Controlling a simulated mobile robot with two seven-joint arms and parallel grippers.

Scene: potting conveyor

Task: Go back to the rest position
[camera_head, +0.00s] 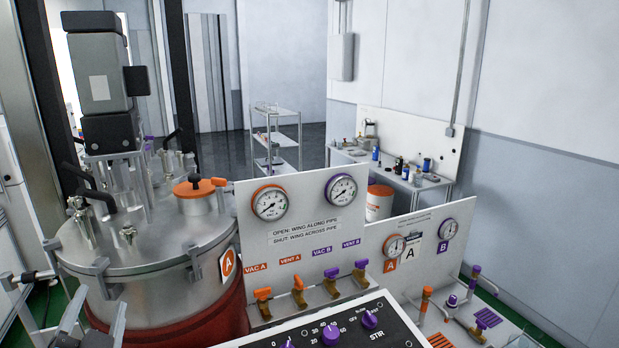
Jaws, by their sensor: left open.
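My left gripper (93,322) shows at the bottom left edge of the head view, partly cut off by the frame. Its fingers are apart and I see nothing held between them. It is in front of the round steel vessel (150,262), low at the vessel's left side; I cannot tell whether they touch. My right gripper is not in view.
The vessel carries a motor (98,85) and an orange-lidded port (195,195). To its right stand a white gauge panel (310,222) with several orange and purple valves, and a black STIR control box (345,335). A side bench (385,172) and a shelf cart (277,140) stand behind.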

